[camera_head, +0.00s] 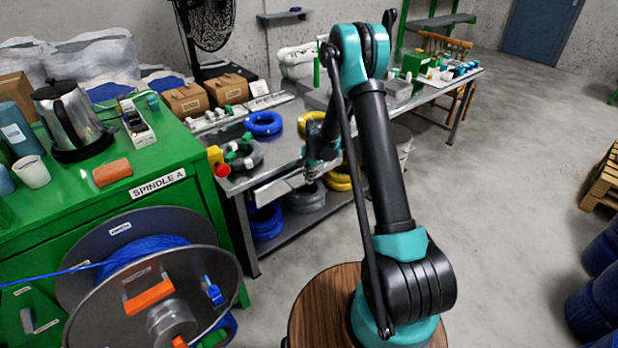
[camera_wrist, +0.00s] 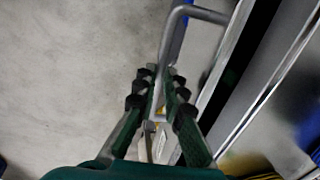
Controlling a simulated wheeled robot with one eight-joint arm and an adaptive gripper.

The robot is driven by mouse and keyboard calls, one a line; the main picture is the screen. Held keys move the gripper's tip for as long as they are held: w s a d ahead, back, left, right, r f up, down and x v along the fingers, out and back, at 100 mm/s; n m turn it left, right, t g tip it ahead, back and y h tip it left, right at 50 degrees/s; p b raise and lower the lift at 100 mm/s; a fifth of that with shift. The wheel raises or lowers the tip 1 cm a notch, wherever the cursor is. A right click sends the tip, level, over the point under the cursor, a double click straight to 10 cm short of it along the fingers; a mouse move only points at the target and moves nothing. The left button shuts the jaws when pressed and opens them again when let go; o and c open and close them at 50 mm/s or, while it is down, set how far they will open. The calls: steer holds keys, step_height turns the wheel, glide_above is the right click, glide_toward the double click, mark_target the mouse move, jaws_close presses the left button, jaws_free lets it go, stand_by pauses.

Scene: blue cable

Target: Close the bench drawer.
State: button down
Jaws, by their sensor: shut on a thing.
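The bench drawer (camera_head: 277,190) juts out from under the front of the grey metal bench in the head view, so it stands open. In the wrist view its long metal edge (camera_wrist: 222,75) runs along the right. The drawer's grey bar handle (camera_wrist: 172,38) bends out from this edge and passes down between the fingers. My gripper (camera_wrist: 161,84) is shut on the handle, with a dark green finger on each side. In the head view my gripper (camera_head: 312,172) is at the drawer's front, partly hidden by my arm.
Blue cable coils (camera_head: 263,123) and yellow coils lie on and under the bench. The green cabinet (camera_head: 190,165) and large cable spool (camera_head: 215,262) stand at left. Bare concrete floor (camera_head: 510,190) is open at right, with a wooden pallet and blue barrels at the edge.

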mark_target(302, 171)
steer(key=shift+a, duration=0.1)
steer(key=shift+w+a, duration=0.65)
steer(key=shift+w, duration=0.25)
steer(key=shift+w+a, duration=0.6)
steer(key=shift+w, duration=0.3)
steer(key=c, duration=1.6)
jaws_free()
step_height(302, 171, up, 12)
steer(key=s+d, duration=0.1)
steer(key=shift+s+d, duration=0.15)
steer(key=shift+s, duration=0.25)
steer(key=shift+f, duration=0.1)
